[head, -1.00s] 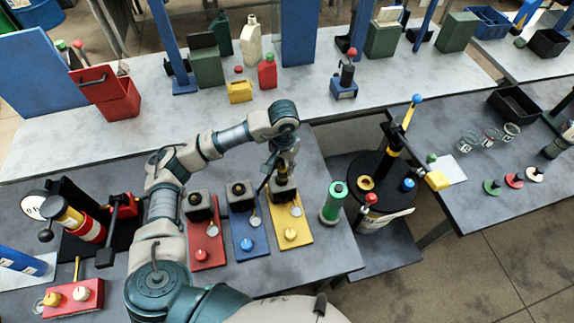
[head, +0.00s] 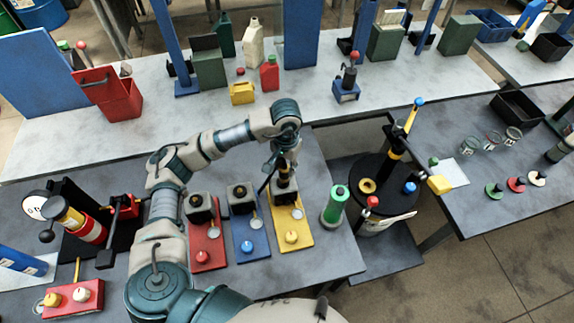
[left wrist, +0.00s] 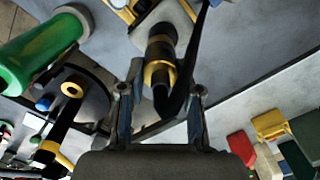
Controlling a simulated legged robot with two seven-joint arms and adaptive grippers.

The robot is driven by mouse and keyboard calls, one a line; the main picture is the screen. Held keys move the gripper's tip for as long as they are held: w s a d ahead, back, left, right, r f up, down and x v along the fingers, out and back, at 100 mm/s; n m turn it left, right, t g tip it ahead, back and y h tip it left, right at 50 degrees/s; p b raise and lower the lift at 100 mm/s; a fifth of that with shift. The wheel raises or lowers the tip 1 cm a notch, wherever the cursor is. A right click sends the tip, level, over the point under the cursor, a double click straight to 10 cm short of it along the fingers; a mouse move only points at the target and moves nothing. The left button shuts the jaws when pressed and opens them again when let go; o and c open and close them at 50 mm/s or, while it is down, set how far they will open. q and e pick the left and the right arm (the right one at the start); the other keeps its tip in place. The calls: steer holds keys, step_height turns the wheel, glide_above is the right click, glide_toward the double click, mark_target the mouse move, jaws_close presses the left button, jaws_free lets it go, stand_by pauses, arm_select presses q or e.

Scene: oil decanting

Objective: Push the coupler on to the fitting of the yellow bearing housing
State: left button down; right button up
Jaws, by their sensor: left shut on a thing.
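The yellow bearing housing (head: 291,215) is a dark grey block on a yellow base plate, rightmost of three on the near bench. My left gripper (head: 284,163) points down over its block. In the left wrist view, my left gripper (left wrist: 160,97) is shut on the coupler (left wrist: 159,72), a black cylinder with yellow bands. A black hose (left wrist: 190,62) runs beside it. The coupler's far end is over or against the grey block; the fitting is hidden, so I cannot tell how far on it is. My right gripper is not in view.
Blue (head: 247,238) and red (head: 206,245) housings stand left of the yellow one. A green bottle (head: 335,206) stands close on its right, near the bench edge. A round black stand (head: 350,189) with a yellow-black pole is beyond it.

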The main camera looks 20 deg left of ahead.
arm_select(q)
steer(key=shift+a, duration=0.1)
steer(key=shift+r+b, duration=0.1)
steer(key=shift+b, duration=0.3)
steer(key=shift+a, duration=0.5)
steer(key=shift+d, duration=0.7)
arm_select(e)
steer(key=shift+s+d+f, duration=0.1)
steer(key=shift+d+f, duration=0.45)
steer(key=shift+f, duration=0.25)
arm_select(q)
steer(key=shift+a+b, duration=0.3)
steer(key=shift+b, duration=0.05)
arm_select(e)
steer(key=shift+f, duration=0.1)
